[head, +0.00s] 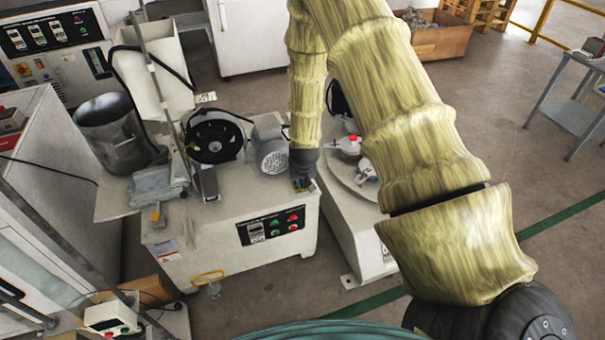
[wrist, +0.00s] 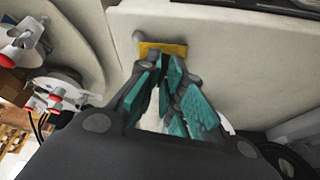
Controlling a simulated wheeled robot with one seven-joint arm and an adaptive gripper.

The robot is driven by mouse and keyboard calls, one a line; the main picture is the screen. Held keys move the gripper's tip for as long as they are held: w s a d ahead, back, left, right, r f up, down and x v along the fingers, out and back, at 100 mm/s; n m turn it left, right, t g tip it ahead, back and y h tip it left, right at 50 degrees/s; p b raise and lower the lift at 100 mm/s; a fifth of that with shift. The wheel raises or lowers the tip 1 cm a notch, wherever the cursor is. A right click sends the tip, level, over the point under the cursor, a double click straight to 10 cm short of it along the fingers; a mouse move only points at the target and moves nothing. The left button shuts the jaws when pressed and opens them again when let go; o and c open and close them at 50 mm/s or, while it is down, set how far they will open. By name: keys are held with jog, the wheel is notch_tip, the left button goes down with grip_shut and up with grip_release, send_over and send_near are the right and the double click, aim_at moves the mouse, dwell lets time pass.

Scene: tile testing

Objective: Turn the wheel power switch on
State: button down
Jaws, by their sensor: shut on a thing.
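My gripper (head: 303,183) is at the top right front corner of the white grinding machine (head: 170,250), low over its surface. In the wrist view my gripper (wrist: 165,66) has its teal-padded fingers close together at a small yellow plate (wrist: 175,50) on the pale machine surface. The fingers are shut on a small part at this plate, which looks like the wheel power switch. The part itself is hidden between the fingers, so its position cannot be told.
A black control panel (head: 270,226) with red and green buttons is on the machine's front. A motor (head: 270,148) and a black wheel (head: 214,138) stand left of my gripper. A round-table machine (head: 355,180) with a red-capped part (head: 349,145) is close on the right.

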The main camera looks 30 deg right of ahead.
jog(key=m+p, duration=0.1)
jog(key=m, duration=0.1)
jog(key=m+h+p, duration=0.1)
jog(key=shift+w+a+r+g+p, duration=0.1)
jog(key=shift+w+r+g+p, duration=0.15)
jog(key=shift+g+p, duration=0.15)
jog(key=shift+f+m+g+h+p, duration=0.1)
jog(key=shift+m+g+h+p, duration=0.2)
jog(key=shift+m+p, duration=0.8)
jog(key=shift+m, duration=0.6)
jog(key=c, duration=1.6)
grip_release()
jog(key=shift+f, duration=0.1)
jog(key=shift+o, duration=0.2)
jog(key=v, duration=1.2)
jog(key=shift+w, duration=0.15)
